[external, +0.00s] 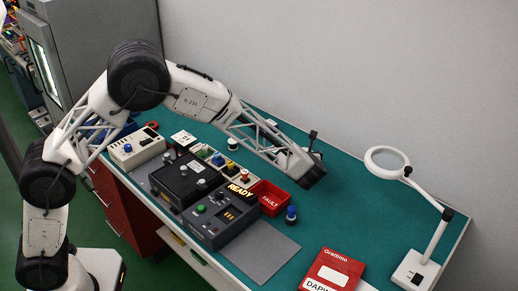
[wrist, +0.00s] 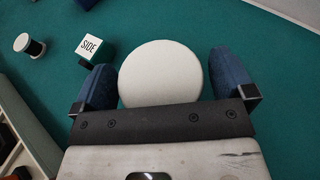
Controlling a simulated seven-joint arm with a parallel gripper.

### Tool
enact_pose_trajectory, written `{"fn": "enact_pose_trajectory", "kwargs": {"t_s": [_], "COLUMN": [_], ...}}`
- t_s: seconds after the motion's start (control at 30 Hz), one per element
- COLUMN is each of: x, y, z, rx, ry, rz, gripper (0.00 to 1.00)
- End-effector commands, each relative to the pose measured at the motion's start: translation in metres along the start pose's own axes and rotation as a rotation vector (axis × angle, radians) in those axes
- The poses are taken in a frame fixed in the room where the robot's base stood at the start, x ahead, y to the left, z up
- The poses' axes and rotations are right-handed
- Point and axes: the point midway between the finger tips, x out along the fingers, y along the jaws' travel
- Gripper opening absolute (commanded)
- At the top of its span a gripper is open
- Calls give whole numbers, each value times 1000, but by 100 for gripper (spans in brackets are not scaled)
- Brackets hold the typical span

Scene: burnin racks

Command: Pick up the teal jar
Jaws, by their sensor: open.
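A round off-white disc (wrist: 160,70), like a lid seen from above, fills the space between the fingers in the wrist view. No teal side of it shows, so I cannot confirm it is the teal jar's top. My gripper (wrist: 159,88) is open, with one dark blue finger on each side of the disc. I cannot tell how far the fingertips are above or around it. In the external view my gripper (external: 313,176) is low over the back of the teal bench, and no teal jar can be made out there.
A box marked SIDE (wrist: 92,48) stands close to the left finger, with a white-topped spool (wrist: 29,45) farther left. A red FAULT bin (external: 270,198), a blue-topped piece (external: 291,214) and the READY console (external: 220,214) are nearby. A magnifier lamp (external: 387,162) stands right; bench between is clear.

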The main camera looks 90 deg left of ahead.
Motion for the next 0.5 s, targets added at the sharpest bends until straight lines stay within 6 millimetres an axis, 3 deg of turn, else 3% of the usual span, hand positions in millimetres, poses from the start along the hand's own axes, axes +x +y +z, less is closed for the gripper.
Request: {"fn": "enact_pose_trajectory", "kwargs": {"t_s": [0.23, 0.5], "x": [0, 0], "y": [0, 0], "z": [0, 0], "rx": [0, 0], "ry": [0, 0], "rz": [0, 0], "gripper": [100, 59]}}
